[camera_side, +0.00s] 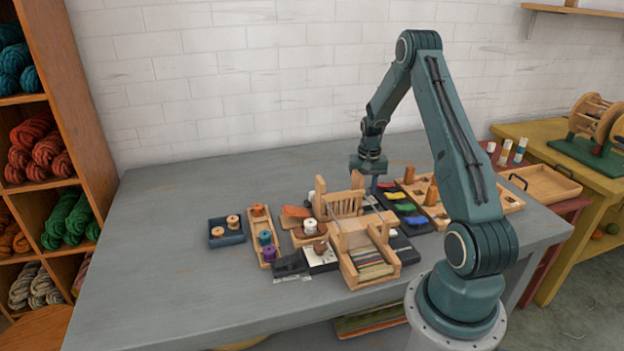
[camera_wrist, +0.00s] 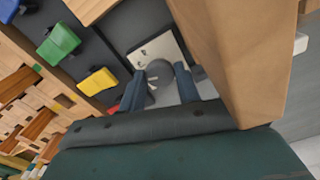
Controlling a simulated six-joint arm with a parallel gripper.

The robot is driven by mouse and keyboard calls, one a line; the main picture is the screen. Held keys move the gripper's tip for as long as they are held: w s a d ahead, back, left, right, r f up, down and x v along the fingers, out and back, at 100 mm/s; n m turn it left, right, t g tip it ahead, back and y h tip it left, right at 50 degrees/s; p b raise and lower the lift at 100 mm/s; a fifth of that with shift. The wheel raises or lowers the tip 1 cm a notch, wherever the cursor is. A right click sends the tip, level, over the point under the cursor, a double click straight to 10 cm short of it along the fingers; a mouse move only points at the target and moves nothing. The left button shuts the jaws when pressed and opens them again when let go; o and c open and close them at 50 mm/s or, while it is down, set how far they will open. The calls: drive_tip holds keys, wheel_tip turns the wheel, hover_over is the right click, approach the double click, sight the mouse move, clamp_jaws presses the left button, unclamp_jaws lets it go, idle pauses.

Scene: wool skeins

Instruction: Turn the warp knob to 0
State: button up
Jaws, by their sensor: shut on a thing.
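The warp knob (camera_wrist: 160,69) is a round grey knob on a pale metal plate (camera_wrist: 150,49) with small dark screws, seen in the wrist view. My gripper (camera_wrist: 163,84) is shut on the knob, with one blue-grey finger on each side of it. In the side view my gripper (camera_side: 373,188) points down just behind the wooden loom (camera_side: 362,240). The knob is too small and covered to make out there. I cannot read any scale marks or the knob's setting.
A wooden block of the loom (camera_wrist: 237,55) stands close on the right of my fingers in the wrist view. Green (camera_wrist: 58,43) and yellow (camera_wrist: 98,81) pieces lie on a dark panel to the left. The grey table's left side (camera_side: 150,240) is clear.

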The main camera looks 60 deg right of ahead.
idle(0.3)
drive_tip(key=o, duration=1)
drive_tip(key=shift+c, duration=0.2)
drive_tip(key=shift+r, duration=0.15)
wheel_tip(320, 180, up, 14)
drive_tip(key=shift+f, duration=0.2)
